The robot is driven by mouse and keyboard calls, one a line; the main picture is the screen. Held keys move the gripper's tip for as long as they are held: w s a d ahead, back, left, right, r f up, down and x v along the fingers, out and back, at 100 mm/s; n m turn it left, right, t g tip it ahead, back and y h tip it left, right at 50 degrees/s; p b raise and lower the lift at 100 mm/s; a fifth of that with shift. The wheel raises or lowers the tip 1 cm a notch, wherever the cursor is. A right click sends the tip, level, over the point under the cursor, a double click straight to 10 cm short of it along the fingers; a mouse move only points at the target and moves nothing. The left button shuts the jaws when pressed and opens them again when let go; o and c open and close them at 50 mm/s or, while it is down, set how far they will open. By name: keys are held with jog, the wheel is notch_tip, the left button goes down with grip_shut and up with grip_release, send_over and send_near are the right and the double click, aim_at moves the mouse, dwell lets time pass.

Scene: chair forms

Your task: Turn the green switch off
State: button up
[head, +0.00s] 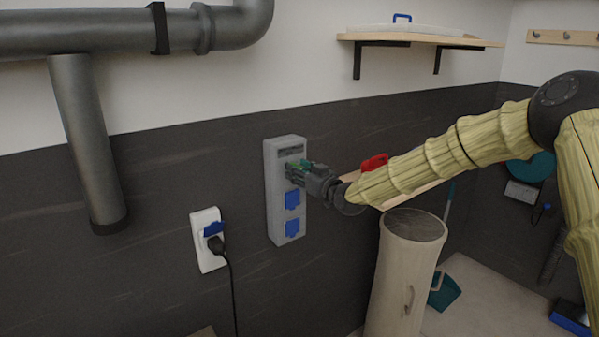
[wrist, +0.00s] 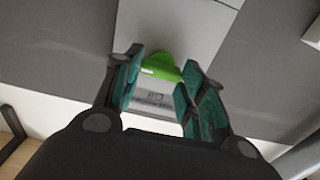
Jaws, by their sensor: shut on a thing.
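The green switch (wrist: 160,67) shows in the wrist view between the fingertips of my gripper (wrist: 162,72), with grey marked casing just below it. In the head view the grey wall box (head: 285,150) carries the switch in its upper part, where my gripper (head: 298,168) reaches it from the right and covers most of it. My gripper is shut on the green switch, with teal pads at its sides. Which position the switch is in cannot be told.
Two blue socket covers (head: 292,200) sit lower on the box. A white socket (head: 208,240) with a black plug and cable is at its left. A wooden shelf with a red object (head: 374,162) and a pale cylindrical bin (head: 405,275) stand at the right, near my arm.

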jog(key=shift+n+b, duration=0.3)
jog(key=shift+b, duration=0.2)
jog(key=n+b, duration=0.8)
jog(key=b, duration=0.3)
jog(key=n+b, duration=0.9)
jog(key=b, duration=0.3)
jog(key=shift+s+a+f, duration=0.15)
jog(key=shift+f, duration=0.05)
jog(key=shift+r+n+b, duration=0.1)
jog(key=shift+n+b, duration=0.2)
jog(key=o, duration=1)
